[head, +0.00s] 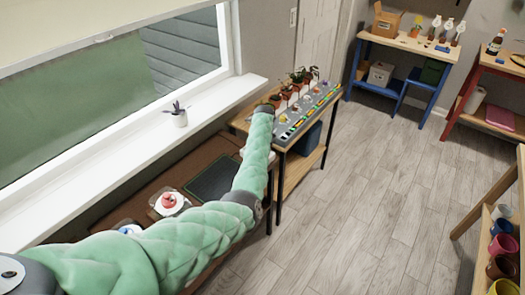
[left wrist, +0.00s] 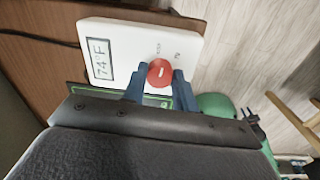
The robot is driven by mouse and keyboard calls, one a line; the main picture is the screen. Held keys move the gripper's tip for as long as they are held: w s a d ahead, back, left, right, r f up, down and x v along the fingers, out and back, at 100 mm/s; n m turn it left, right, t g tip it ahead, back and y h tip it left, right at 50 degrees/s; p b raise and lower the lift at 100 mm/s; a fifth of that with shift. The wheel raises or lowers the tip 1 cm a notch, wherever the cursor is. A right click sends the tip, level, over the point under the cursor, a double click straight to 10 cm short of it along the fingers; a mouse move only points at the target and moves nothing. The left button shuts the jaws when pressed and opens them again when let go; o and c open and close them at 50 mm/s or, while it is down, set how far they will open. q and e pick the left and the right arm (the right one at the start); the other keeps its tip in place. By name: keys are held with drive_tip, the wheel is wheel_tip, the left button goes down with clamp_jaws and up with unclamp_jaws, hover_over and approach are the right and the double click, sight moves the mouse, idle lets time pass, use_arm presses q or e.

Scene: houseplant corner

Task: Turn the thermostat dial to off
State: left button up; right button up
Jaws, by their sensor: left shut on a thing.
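Small labels beside the dial are too small to read for sure. My left gripper (left wrist: 162,80) has its two blue-grey fingers on either side of the dial, shut on it. In the head view my green left arm reaches across the low brown bench, and its gripper cannot be made out. The thermostat is not clearly visible there.
A dark mat (head: 211,178) and a white box with a red top (head: 170,203) lie on the brown bench (head: 150,180). A planting table (head: 313,110) with pots stands behind. A white windowsill (head: 140,135) runs along the left. Open floor (head: 370,190) is at right.

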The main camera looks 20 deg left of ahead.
use_arm(q)
drive_tip(key=shift+n, duration=0.4)
drive_tip(key=shift+n+b, duration=0.65)
drive_tip(key=shift+n, duration=0.65)
use_arm(e)
drive_tip(key=shift+w+a+r, duration=0.3)
drive_tip(key=shift+a+r, duration=0.1)
drive_tip(key=shift+r, duration=0.2)
drive_tip(key=shift+w+a+r, duration=0.3)
drive_tip(key=shift+a+r, duration=0.1)
drive_tip(key=shift+r, duration=0.2)
drive_tip(key=shift+d, duration=0.1)
use_arm(q)
drive_tip(key=o, duration=1)
use_arm(e)
drive_tip(key=shift+w, duration=0.1)
